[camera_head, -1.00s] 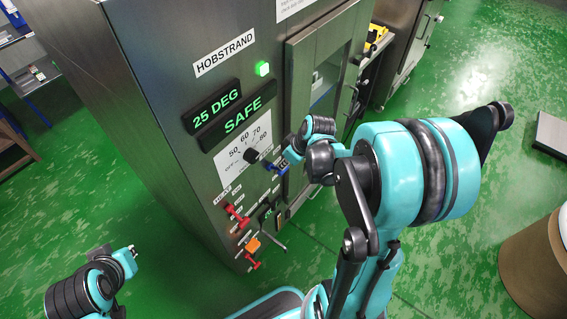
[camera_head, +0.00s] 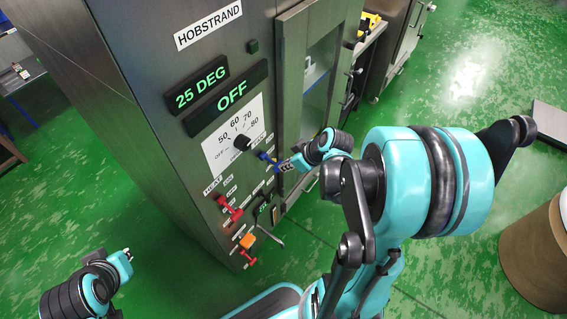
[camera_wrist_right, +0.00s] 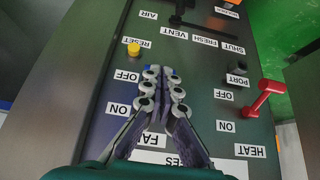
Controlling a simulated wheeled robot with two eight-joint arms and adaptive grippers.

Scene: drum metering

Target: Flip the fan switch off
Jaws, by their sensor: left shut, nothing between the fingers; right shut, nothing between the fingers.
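The fan switch has a blue lever (camera_head: 264,156) on the cabinet's front panel, at the right of the dial. In the right wrist view only a bit of blue (camera_wrist_right: 148,68) shows by the fingertips, close to the OFF label (camera_wrist_right: 127,76); the fingers hide the rest. My right gripper (camera_head: 277,166) is shut, with its tips right at the lever; I cannot tell whether they touch. It also shows in the right wrist view (camera_wrist_right: 162,72), in front of the FAN label (camera_wrist_right: 150,142). My left gripper (camera_head: 125,256) is shut and empty, low at the left, away from the cabinet.
The cabinet display (camera_head: 232,94) reads OFF, with 25 DEG above it. The small lamp (camera_head: 253,46) is dark. Close by are the dial (camera_head: 242,142), the red heat switch (camera_head: 231,210), an orange part (camera_head: 248,241) and a yellow reset button (camera_wrist_right: 133,49).

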